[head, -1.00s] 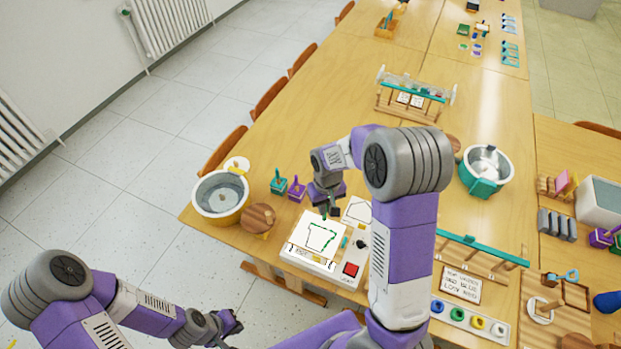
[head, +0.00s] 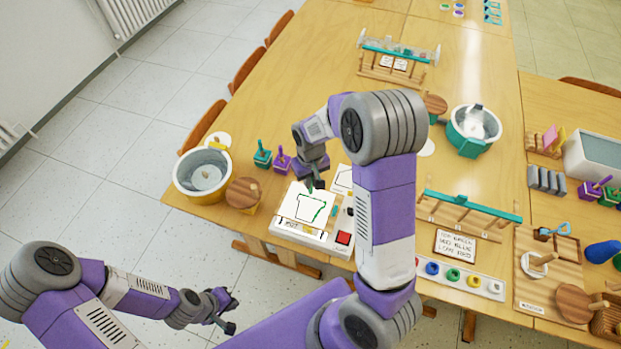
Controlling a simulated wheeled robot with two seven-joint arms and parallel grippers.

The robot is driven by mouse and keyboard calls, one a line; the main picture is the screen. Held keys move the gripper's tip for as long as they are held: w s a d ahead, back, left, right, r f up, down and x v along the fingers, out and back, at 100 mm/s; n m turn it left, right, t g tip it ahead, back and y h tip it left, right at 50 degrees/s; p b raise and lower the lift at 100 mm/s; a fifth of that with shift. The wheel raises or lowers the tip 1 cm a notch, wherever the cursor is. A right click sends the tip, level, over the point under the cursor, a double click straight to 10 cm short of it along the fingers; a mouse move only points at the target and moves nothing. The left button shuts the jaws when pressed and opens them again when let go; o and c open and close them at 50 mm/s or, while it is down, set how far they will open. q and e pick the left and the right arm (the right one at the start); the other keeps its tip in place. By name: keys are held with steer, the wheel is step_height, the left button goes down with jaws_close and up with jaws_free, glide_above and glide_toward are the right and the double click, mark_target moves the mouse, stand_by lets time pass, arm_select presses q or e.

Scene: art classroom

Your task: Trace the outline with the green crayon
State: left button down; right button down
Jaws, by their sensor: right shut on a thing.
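A white drawing board (head: 284,227) lies near the table's left front edge. A sheet on it carries a printed outline (head: 298,207), a pot-like shape, with green line along its right side. My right gripper (head: 312,184) is over the sheet's top edge, pointing down. It is shut on the green crayon (head: 309,187), which is small and mostly hidden by the fingers. I cannot tell whether its tip touches the paper. My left gripper (head: 231,314) is open and empty, low over the floor in front of the table.
A second sheet (head: 343,178) and a red button (head: 343,238) are right of the drawing. My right arm covers the table right of the board.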

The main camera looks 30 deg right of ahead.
mark_target(311, 193)
steer(key=shift+f+b, duration=1.1)
steer(key=shift+f, duration=0.5)
stand_by(0.4)
steer(key=shift+r, duration=0.1)
stand_by(0.6)
steer(key=shift+r+p, duration=1.85)
steer(key=shift+r, duration=0.25)
steer(key=shift+s+f, duration=0.1)
steer(key=shift+f, duration=0.05)
steer(key=shift+s+d+f, duration=0.15)
steer(key=shift+d, duration=0.05)
steer(key=shift+s+d+f+b, duration=0.3)
steer(key=shift+s+d+b, duration=0.2)
steer(key=shift+s, duration=0.1)
steer(key=shift+f+b, duration=1.15)
steer(key=shift+f, duration=0.4)
